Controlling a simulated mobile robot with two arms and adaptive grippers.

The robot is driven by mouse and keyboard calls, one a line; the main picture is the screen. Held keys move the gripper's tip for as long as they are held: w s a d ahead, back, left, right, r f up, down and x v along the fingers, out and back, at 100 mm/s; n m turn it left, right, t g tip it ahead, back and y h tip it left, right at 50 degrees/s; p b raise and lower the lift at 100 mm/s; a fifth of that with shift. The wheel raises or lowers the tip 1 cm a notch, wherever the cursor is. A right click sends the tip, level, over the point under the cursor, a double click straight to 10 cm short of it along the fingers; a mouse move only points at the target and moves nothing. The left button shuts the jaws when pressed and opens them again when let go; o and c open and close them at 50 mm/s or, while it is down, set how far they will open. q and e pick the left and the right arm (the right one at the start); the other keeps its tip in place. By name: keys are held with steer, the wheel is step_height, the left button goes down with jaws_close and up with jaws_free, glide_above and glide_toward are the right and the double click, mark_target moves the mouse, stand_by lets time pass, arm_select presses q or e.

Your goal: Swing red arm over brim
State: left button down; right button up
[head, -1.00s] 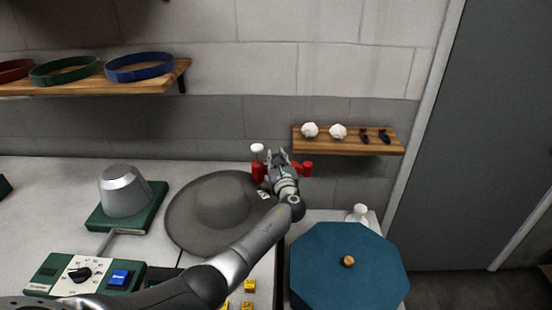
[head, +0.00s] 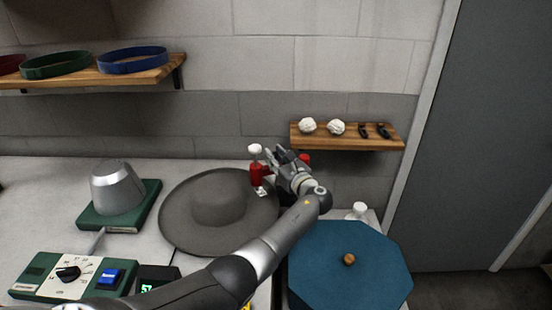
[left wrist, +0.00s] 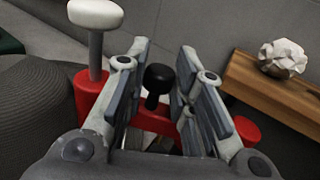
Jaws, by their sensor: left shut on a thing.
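The grey felt hat (head: 217,202) lies on the bench with its wide brim flat around the crown. A red post (head: 256,173) with a white knob (head: 255,149) stands at the brim's back right edge. The red arm (left wrist: 155,118) runs right from this post in the left wrist view and carries an upright black knob (left wrist: 158,78). My left gripper (head: 282,158) is shut on the black knob, with a finger on each side of it. In the head view, the gripper hides the knob and most of the red arm. My right gripper is not in view.
A blue octagonal lid (head: 345,265) with a wooden knob is at the right front. A small wall shelf (head: 350,143) is close behind my gripper. A metal iron-like block (head: 117,187) and a control panel (head: 75,280) are at the left.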

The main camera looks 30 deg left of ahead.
arm_select(q)
steer(key=shift+r, duration=0.15)
steer(key=c, duration=1.2)
jaws_free()
steer(key=shift+w, duration=0.1)
steer(key=shift+c, duration=0.2)
steer(key=v, duration=1.2)
